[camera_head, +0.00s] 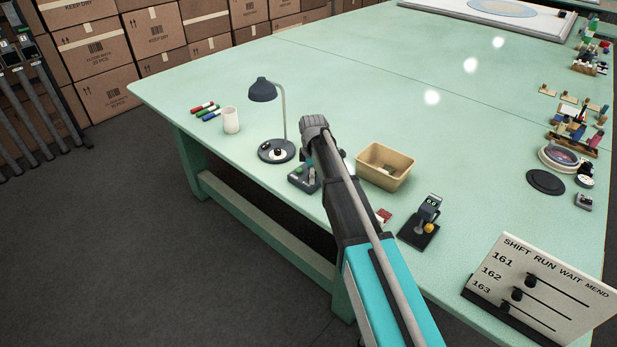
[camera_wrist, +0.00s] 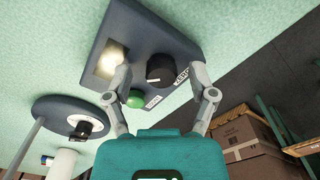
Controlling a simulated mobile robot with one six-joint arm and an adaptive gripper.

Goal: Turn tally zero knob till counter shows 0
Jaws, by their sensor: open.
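The tally box is a dark unit (camera_wrist: 185,40) on the green table, filling the top of the wrist view. It has a black round knob (camera_wrist: 160,70) with a pale pointer line, a green button (camera_wrist: 134,98) and a counter window (camera_wrist: 106,64). The window is washed out by glare, so I cannot read its digits. My gripper (camera_wrist: 160,72) is open, with one finger on each side of the knob; I see no clear contact. The left finger partly covers the area by the window. In the head view the box (camera_head: 297,180) is partly hidden by my arm.
A desk lamp (camera_head: 263,91) stands close beside the box. A white cup (camera_head: 231,120) and markers (camera_head: 205,110) lie to its left. A tan bin (camera_head: 385,168) and a small counter device (camera_head: 428,210) stand to the right. The table behind is mostly clear.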

